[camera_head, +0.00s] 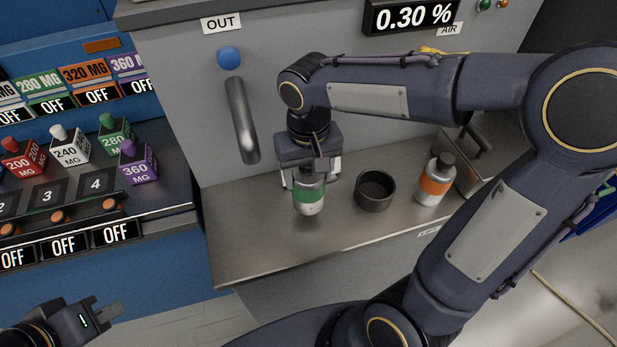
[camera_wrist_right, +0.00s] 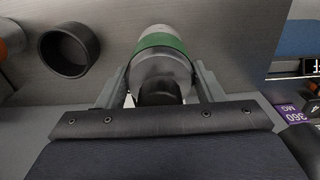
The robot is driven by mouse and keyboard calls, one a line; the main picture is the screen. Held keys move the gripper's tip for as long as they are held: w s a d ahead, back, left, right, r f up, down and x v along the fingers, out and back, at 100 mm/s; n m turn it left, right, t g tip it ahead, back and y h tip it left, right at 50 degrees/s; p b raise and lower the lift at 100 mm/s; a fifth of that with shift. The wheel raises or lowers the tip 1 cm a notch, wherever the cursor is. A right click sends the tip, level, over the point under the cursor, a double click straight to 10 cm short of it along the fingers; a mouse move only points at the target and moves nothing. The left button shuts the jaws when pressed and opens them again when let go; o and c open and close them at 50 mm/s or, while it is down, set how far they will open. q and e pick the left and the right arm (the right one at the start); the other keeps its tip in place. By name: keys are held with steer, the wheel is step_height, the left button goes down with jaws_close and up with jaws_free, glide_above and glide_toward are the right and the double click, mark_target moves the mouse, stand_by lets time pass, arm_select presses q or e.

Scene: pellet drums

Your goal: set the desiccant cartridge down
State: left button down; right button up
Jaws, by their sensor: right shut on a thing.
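My right gripper (camera_head: 310,178) points down and is shut on the desiccant cartridge with a green band (camera_head: 309,201), a grey-white bottle shape with a dark cap. The cartridge is upright over the grey metal shelf (camera_head: 262,262); I cannot tell whether its base touches. In the right wrist view the green-banded cartridge (camera_wrist_right: 163,60) sits between the two fingers. To its right in the head view is an empty dark round cup (camera_head: 375,190). A second cartridge with an orange band (camera_head: 435,180) stands right of the cup. My left gripper (camera_head: 108,312) is low at the left; its jaw opening is unclear.
A grey panel with an OUT label (camera_head: 221,23), a blue knob (camera_head: 229,57) and a handle (camera_head: 242,120) stands behind the shelf. Coloured MG blocks (camera_head: 138,162) sit on the blue unit at left. The shelf's front left is clear.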

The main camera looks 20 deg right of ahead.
steer(key=shift+w+f, duration=0.2)
steer(key=shift+f, duration=0.05)
steer(key=shift+w+d+f, duration=0.1)
steer(key=shift+w+f, duration=0.1)
steer(key=shift+f, duration=1.6)
steer(key=shift+f, duration=0.25)
steer(key=o, duration=1.2)
steer(key=shift+r, duration=0.1)
steer(key=shift+c, duration=0.2)
